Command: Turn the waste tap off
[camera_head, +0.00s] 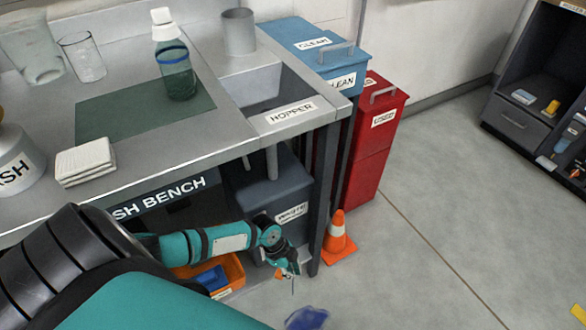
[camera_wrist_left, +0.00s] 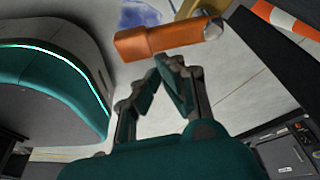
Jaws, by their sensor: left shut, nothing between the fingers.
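The waste tank (camera_head: 265,186) is a dark grey box labelled WASTE under the bench. Its tap has an orange lever (camera_wrist_left: 158,42) and a brass-coloured body (camera_wrist_left: 192,8), near the top of the left wrist view. In the head view, a bit of orange at the tap (camera_head: 279,273) shows beside my left gripper (camera_head: 291,270), low in front of the tank. My left gripper (camera_wrist_left: 167,62) is shut and empty, its fingertips meeting just below the lever in the wrist view. I cannot tell whether they touch it. My right gripper is not in view.
An orange cone (camera_head: 338,238) stands right of the bench leg (camera_head: 325,190). An orange bin (camera_head: 232,268) sits on the low shelf. A blue patch (camera_head: 307,318) lies on the floor. A red bin (camera_head: 370,150) stands behind.

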